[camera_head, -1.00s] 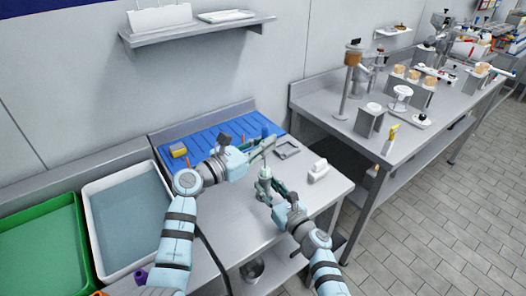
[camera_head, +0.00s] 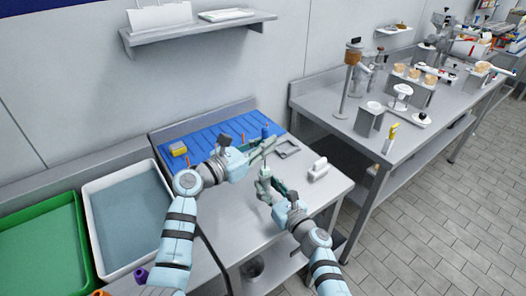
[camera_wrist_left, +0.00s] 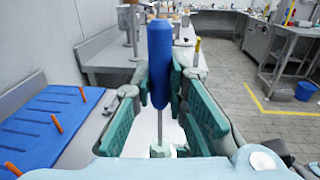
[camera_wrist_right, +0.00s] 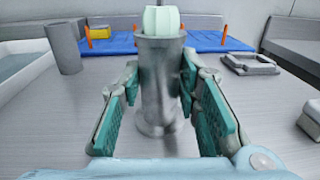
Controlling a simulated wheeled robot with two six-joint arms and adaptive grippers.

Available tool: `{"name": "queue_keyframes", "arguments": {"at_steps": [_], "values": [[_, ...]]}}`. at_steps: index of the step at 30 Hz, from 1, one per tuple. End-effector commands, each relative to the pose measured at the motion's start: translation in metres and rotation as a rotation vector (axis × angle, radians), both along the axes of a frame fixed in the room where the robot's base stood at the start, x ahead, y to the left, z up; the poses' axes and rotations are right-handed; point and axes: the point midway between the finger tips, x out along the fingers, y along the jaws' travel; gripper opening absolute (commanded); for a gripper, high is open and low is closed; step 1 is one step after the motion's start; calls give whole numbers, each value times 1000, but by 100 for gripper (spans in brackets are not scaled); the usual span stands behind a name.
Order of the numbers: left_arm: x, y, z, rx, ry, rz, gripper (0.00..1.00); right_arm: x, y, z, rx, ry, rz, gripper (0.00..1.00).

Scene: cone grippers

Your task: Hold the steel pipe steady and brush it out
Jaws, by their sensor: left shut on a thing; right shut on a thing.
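My left gripper (camera_head: 262,150) is shut on the blue handle (camera_wrist_left: 160,62) of a brush, which stands upright between its fingers in the left wrist view. A thin metal rod (camera_wrist_left: 160,127) runs down from the handle. My right gripper (camera_wrist_right: 160,100) is shut on the steel pipe (camera_wrist_right: 158,85), which stands upright between its fingers. The pale green brush head (camera_wrist_right: 161,20) shows at the pipe's top opening, directly below the left gripper. How far it reaches inside is hidden. The pipe's flared foot is close to the tabletop; I cannot tell whether it touches.
A blue grooved mat (camera_head: 200,138) with orange pegs and a yellow block (camera_head: 179,149) lies at the back. A grey square frame (camera_head: 288,149) and a white object (camera_head: 318,169) lie right. A white basin (camera_head: 90,222) and green tray (camera_head: 35,245) are left.

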Motion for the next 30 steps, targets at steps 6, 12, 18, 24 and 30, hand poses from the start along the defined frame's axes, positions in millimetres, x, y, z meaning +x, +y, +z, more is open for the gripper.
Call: {"name": "queue_keyframes", "arguments": {"at_steps": [6, 12, 18, 24, 30], "values": [[0, 0, 12, 1, 1, 0, 0, 0, 0, 0, 0, 0, 0, 0], [0, 0, 13, 0, 0, 0, 0, 0, 0, 0, 0, 0, 0, 0], [0, 0, 29, 0, -3, 0, 0, 0, 0, 0, 0, 0, 0, 0], [0, 0, 50, 1, -2, 0, 0, 0, 0, 0, 0, 0, 0, 0], [0, 0, 71, 0, -3, 0, 0, 0, 0, 0, 0, 0, 0, 0]]}}
